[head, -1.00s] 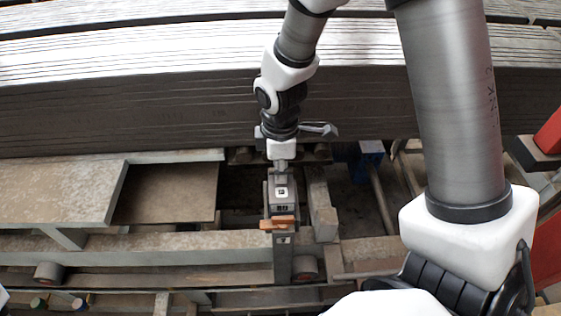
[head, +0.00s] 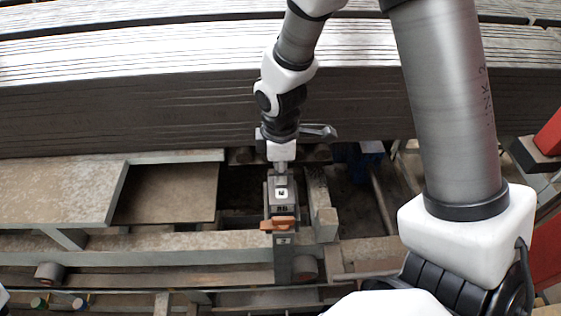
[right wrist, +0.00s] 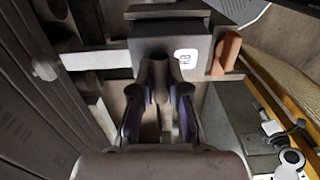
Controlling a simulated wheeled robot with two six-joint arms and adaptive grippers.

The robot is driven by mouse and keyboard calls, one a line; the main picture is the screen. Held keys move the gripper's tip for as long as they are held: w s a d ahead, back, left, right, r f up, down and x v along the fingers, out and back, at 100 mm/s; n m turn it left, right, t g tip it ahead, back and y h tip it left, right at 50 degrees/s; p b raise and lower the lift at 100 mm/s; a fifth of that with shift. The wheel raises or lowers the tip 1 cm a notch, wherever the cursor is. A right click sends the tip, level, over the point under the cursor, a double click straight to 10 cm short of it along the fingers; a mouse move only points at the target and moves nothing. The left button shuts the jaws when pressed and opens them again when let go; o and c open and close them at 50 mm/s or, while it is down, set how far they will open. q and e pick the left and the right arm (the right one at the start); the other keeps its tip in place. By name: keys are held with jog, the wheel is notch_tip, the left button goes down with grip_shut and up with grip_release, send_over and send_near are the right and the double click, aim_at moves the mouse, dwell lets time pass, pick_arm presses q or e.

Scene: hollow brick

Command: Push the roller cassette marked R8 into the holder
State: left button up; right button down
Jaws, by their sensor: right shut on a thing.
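The roller cassette is a grey block (head: 282,208) with a small white label. In the right wrist view the cassette (right wrist: 150,48) shows at the top, its label reading like R8 sideways. My right gripper (head: 281,168) is over the far end of the cassette, and its fingers (right wrist: 160,92) are shut against the cassette's near side in the wrist view. The exact part gripped is hard to make out. An orange-brown piece (head: 279,224) lies across the cassette's front end. Below it stands a grey upright (head: 283,262) with a small mark, apparently the holder. My left gripper is not in view.
A long stack of grey sheets (head: 150,110) fills the back. A beam (head: 180,246) runs left of the cassette, and a grey block (head: 325,222) stands close on its right. A dark gap (head: 242,190) lies left of the cassette. A red post (head: 550,140) is far right.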

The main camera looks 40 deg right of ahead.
jog(key=shift+f+b, duration=1.15)
jog(key=shift+f, duration=0.85)
jog(key=c, duration=1.1)
grip_release()
jog(key=shift+r, duration=0.15)
notch_tip(320, 180, up, 12)
jog(key=shift+f, duration=0.25)
jog(key=shift+r, duration=0.2)
jog(key=shift+w, duration=0.1)
jog(key=shift+f, duration=0.1)
